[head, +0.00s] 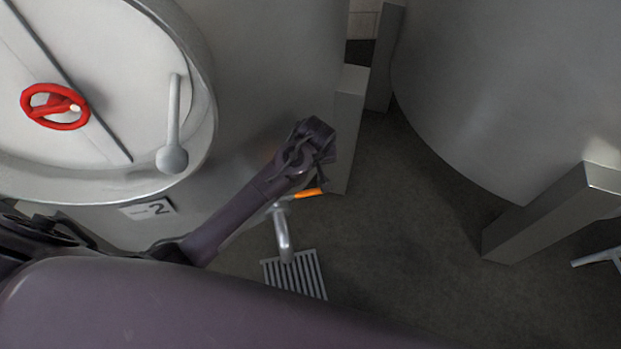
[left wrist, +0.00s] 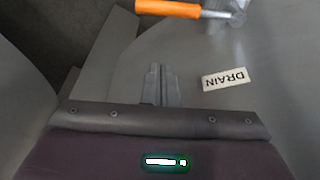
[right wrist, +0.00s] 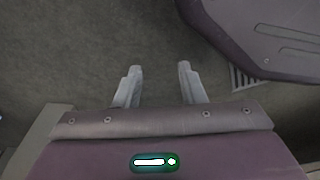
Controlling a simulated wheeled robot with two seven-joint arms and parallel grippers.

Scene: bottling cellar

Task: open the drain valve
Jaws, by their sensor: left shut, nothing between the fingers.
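The drain valve's orange lever handle (head: 308,193) shows low beside the tank in the head view, above a metal outlet pipe (head: 283,235). In the left wrist view, the orange handle (left wrist: 168,8) lies roughly crosswise at the top edge, with its metal valve end (left wrist: 236,14) to the right. My left gripper (left wrist: 162,70) is shut and empty, apart from the handle, pointing toward the tank wall. My right gripper (right wrist: 160,69) is open and empty above the floor, away from the valve.
The tank carries a round door with a red handwheel (head: 55,106), a lever (head: 173,130) and a number 2 plate (head: 148,209). A floor grate (head: 295,274) lies under the pipe. Metal legs (head: 348,125) and another tank (head: 510,80) stand right. Floor between is clear.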

